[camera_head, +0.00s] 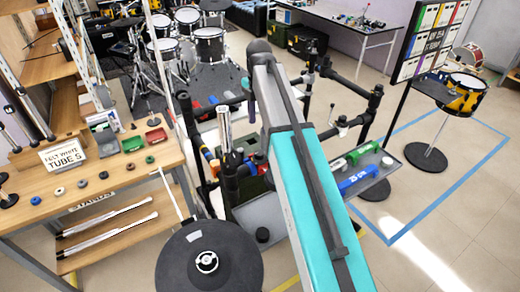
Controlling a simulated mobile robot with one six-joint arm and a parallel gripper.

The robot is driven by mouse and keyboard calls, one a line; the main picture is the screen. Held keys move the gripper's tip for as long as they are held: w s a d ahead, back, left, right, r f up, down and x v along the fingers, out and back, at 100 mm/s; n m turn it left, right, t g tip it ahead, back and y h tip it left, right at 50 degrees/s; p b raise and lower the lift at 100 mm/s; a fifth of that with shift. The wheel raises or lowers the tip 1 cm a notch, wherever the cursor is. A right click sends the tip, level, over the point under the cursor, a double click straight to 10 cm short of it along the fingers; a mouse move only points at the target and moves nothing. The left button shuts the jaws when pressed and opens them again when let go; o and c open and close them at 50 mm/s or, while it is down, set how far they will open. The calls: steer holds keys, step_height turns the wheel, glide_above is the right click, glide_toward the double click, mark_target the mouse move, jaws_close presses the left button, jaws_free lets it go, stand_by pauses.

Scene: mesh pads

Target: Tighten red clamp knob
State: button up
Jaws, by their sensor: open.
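A small red part (214,168) shows on the dark drum rack (188,128), left of my arm, close to blue and yellow parts. It looks like the red clamp knob, but it is too small to tell its shape or how tight it is. My teal and grey arm reaches from the bottom of the picture up across the middle of the rack. It hides part of the rack. My gripper cannot be made out behind or beyond the arm, so its distance to the red part cannot be told.
A round black pad (215,255) is at the bottom, left of my arm. A grey tray (385,180) with green and blue items is on the right. A wooden bench (75,185) with small rings stands left. Open floor (460,220) lies right, with blue tape.

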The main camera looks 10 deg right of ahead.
mark_target(259, 153)
steer(key=shift+f+p, duration=2.1)
steer(key=shift+f, duration=4.65)
steer(key=c, duration=1)
steer(key=shift+c, duration=0.2)
